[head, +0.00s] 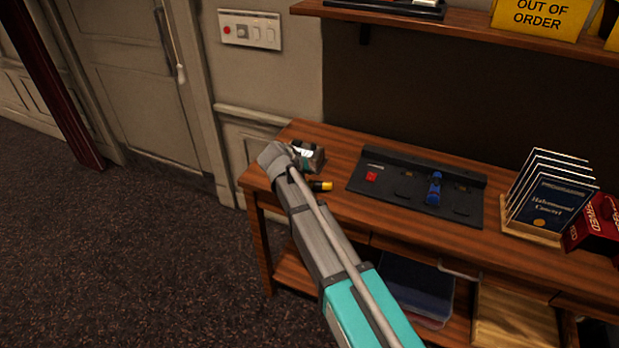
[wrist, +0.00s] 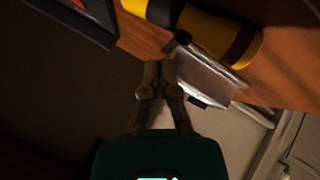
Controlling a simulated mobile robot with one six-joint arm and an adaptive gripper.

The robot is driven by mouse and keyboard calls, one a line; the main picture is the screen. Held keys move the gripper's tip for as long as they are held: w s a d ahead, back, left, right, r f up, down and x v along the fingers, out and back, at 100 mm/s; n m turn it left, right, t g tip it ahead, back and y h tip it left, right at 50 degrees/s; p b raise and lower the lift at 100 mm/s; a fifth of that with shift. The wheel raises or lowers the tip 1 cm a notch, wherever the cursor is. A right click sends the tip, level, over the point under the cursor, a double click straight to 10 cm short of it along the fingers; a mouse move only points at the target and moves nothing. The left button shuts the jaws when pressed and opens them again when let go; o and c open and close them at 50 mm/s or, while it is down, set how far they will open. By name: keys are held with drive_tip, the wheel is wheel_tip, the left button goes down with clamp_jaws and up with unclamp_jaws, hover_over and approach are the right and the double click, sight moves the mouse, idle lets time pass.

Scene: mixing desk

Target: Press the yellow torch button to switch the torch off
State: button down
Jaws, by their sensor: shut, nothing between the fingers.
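The yellow and black torch (head: 321,186) lies on the wooden desk near its left end, beside my wrist. In the wrist view the torch (wrist: 225,38) fills the top edge, with a dark band near its right end. My gripper (wrist: 160,68) is shut and empty, its fingertips just below the torch in that picture. I cannot tell whether they touch it. In the head view my gripper (head: 309,157) is over the desk's left end, its fingertips hard to make out. I cannot pick out the torch's button or see whether the torch is lit.
A grey metallic block (wrist: 208,76) is close to the right of my fingertips. Upright booklets (head: 548,195) and a red box (head: 597,228) stand farther right. A shelf (head: 450,22) hangs above.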

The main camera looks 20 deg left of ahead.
sight(309, 181)
drive_tip(key=shift+r+p, duration=2.25)
drive_tip(key=shift+r, duration=0.3)
drive_tip(key=shift+a, duration=0.1)
